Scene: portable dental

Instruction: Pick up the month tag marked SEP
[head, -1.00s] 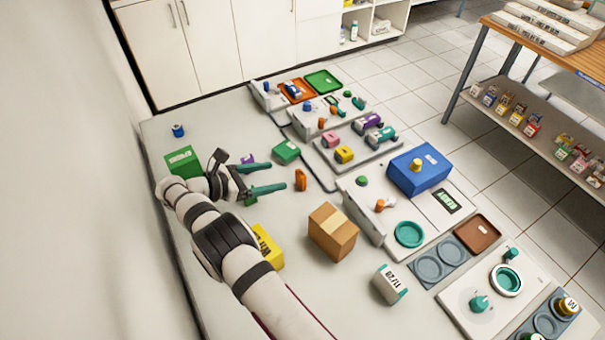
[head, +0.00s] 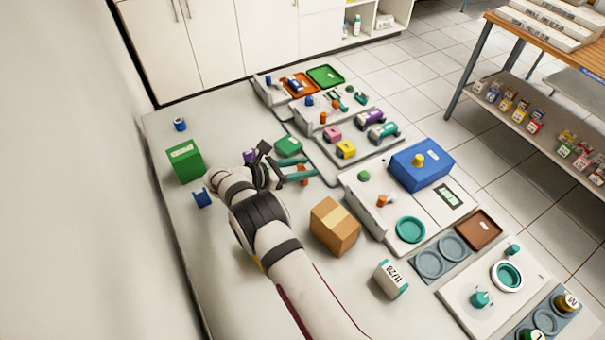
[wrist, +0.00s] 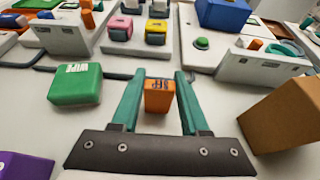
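The orange month tag (wrist: 158,98) stands on the table in the wrist view. The lettering on its upper face looks upside down and seems to read SEP, but it is small. My gripper (wrist: 160,73) is open, with one teal finger on each side of the tag and a narrow gap showing on both sides. In the head view my gripper (head: 306,171) is low over the middle of the table, and its fingers partly hide the tag.
A green WIPE box (wrist: 76,84) is left of the fingers, and a brown carton (head: 335,226) is to the right. A purple object (wrist: 24,165) lies at lower left in the wrist view. Grey device panels (wrist: 62,38) stand beyond the tag.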

